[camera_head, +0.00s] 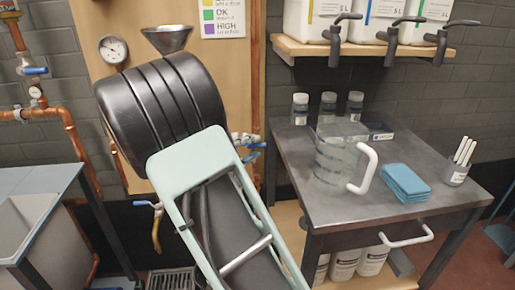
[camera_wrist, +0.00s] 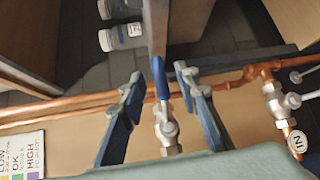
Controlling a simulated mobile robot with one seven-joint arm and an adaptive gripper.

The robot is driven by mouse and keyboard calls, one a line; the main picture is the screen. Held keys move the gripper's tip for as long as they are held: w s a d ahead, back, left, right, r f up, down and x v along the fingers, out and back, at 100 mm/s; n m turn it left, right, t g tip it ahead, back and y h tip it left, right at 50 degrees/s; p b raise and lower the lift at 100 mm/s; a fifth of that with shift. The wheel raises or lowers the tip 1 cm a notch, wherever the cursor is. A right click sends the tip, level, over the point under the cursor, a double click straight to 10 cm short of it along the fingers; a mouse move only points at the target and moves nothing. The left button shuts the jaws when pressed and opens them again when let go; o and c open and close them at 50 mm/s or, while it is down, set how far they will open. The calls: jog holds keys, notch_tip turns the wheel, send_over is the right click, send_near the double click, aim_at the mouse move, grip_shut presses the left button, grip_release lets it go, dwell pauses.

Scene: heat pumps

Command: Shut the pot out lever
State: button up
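In the wrist view, a lever with a blue handle (camera_wrist: 159,82) stands up from a metal valve (camera_wrist: 167,132) on a copper pipe. My gripper (camera_wrist: 160,75) is open, with one finger on each side of the blue handle. Gaps show between the handle and both fingers, so it is not gripped. No label shows on this valve, so I cannot tell for certain that it is the pot out lever. In the head view, my arm hides most of the gripper area; only small blue and metal parts show beside the wooden panel.
Copper pipes (camera_wrist: 60,110) run across the wrist view, with a second valve and a round tag (camera_wrist: 297,144) at right. In the head view, a metal table (camera_head: 290,170) with a clear jug (camera_head: 336,160) and blue cloths (camera_head: 405,182) stands right of my arm. A sink (camera_head: 40,228) is at left.

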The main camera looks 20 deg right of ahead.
jog(key=shift+x, duration=1.35)
jog(key=shift+c, duration=0.6)
grip_shut()
